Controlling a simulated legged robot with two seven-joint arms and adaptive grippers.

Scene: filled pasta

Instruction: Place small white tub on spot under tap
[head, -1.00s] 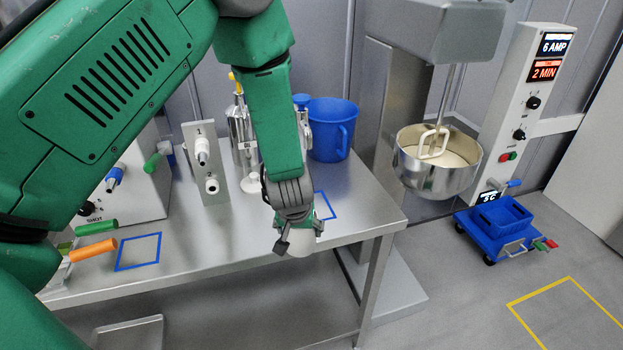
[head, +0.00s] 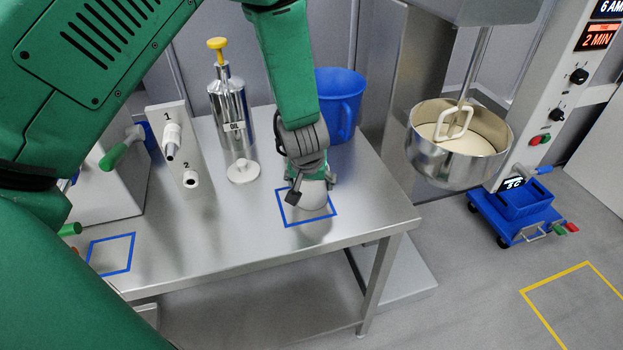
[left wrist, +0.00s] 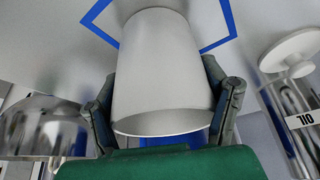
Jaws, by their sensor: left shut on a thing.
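The small white tub (left wrist: 165,70) is between the fingers of my left gripper (left wrist: 166,105) in the left wrist view. In the head view the tub (head: 314,191) is mostly covered by my gripper (head: 311,187), which is shut on it. It is over the right-hand blue square outline (head: 309,221) on the steel table; whether it touches the table is unclear. Another blue square outline (head: 111,271) lies empty at the table's left, before a cabinet with a green-handled lever (head: 117,155). I cannot tell which fitting is the tap. My right gripper is not in view.
An oil dispenser (head: 232,115) with a yellow knob stands left of my gripper, beside a panel with nozzles marked 1 and 2 (head: 172,150). A blue jug (head: 340,100) stands behind. A mixer bowl (head: 458,142) is to the right. The table's front is bare.

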